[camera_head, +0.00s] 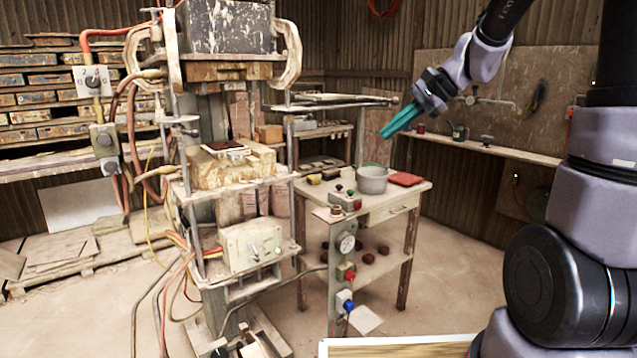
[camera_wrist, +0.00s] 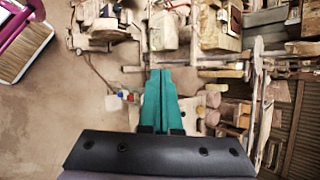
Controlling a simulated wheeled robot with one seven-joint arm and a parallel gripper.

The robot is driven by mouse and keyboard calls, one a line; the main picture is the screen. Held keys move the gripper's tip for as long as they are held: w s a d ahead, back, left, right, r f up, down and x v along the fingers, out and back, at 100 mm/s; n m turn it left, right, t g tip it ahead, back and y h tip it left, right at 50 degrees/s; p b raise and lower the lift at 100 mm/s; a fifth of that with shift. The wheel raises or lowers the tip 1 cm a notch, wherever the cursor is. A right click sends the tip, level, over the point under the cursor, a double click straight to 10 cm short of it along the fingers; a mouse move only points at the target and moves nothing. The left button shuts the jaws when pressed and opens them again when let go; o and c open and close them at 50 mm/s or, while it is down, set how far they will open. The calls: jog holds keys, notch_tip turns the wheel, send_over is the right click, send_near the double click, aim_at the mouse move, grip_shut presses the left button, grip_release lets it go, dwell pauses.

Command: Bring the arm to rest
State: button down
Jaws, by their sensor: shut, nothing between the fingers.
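My gripper (camera_head: 401,121) is at the upper right of the head view, raised in the air above the small wooden table. Its teal fingers are together with nothing between them, pointing down to the left. In the wrist view the shut teal fingers (camera_wrist: 160,75) point up the picture, with the press and the small table beyond them. My arm reaches in from the right of the head view, bent at the elbow. The gripper touches nothing that I can see.
The tile press (camera_head: 230,180) stands left of centre with hoses and cables. The small wooden table (camera_head: 408,192) holds a grey pot (camera_head: 372,180) and a red item (camera_head: 406,178). A wall shelf (camera_head: 490,146) runs behind my arm. The floor (camera_head: 450,270) right of the table is clear.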

jog(key=s+d+r+n+t+h, duration=0.2)
jog(key=s+d+n+h, duration=0.1)
jog(key=s, duration=0.6)
jog(key=s+d+r+n+t+h, duration=0.2)
jog(key=s+d+r+n+h, duration=0.1)
jog(key=s, duration=0.7)
jog(key=shift+d+r+h, duration=0.15)
jog(key=shift+d+h, duration=0.15)
jog(key=shift+d, duration=0.6)
